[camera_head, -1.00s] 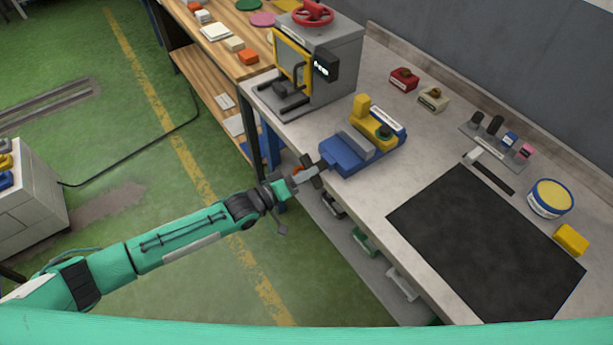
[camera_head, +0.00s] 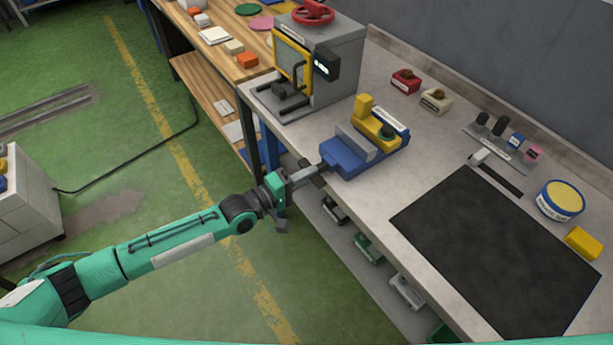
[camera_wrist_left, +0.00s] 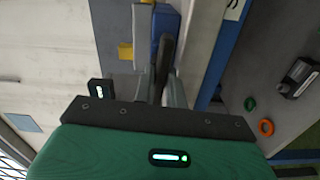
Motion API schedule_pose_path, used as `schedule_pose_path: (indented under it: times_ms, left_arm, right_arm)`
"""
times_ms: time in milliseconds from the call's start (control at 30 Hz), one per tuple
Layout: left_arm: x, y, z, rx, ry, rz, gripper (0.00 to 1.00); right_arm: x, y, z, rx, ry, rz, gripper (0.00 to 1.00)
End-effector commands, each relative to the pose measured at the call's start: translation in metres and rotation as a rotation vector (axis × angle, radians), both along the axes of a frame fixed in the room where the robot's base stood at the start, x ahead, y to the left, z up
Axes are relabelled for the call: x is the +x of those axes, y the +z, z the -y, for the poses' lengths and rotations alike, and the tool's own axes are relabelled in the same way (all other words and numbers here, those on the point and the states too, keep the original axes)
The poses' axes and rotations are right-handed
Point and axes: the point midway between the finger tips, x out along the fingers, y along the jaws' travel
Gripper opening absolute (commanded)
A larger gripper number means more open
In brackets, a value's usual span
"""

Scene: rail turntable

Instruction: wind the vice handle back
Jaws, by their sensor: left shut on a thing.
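The vice (camera_head: 345,157) is blue with a grey jaw block and a yellow part behind it, and sits at the near edge of the bench. Its dark handle bar (camera_head: 318,179) sticks out over the floor side. My left gripper (camera_head: 309,173) reaches in from the left and is shut on the handle. In the left wrist view the dark handle (camera_wrist_left: 167,58) runs between the fingers (camera_wrist_left: 161,88), with the blue vice body (camera_wrist_left: 165,22) beyond. The fingers partly hide the handle. My right gripper is not in view.
A grey machine (camera_head: 335,65) with a red wheel stands left of the vice. A black mat (camera_head: 495,250) lies to the right. Red (camera_head: 405,80) and cream (camera_head: 434,100) blocks sit behind.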

Motion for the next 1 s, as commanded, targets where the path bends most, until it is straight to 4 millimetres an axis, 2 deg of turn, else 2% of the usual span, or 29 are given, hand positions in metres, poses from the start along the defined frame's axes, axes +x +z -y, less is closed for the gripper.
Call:
schedule_pose_path:
  times_ms: [367, 400, 500, 800, 1000]
  left_arm:
    - [-0.001, -0.002, 0.0, 0.002, -0.001, -0.006, 0.0]
    - [-0.001, -0.002, 0.0, 0.002, -0.001, -0.006, 0.19]
    - [-0.001, -0.002, 0.0, 0.002, -0.001, -0.005, 0.35]
    - [-0.001, -0.001, -0.001, 0.0, 0.0, -0.003, 0.35]
    - [-0.013, -0.003, -0.018, 0.001, 0.001, -0.003, 0.35]
  right_arm:
    - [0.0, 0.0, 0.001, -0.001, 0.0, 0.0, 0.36]
    - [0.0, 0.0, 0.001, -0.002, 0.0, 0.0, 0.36]
    - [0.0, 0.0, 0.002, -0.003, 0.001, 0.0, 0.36]
    - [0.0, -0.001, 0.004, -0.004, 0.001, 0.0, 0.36]
    - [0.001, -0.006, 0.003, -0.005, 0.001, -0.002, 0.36]
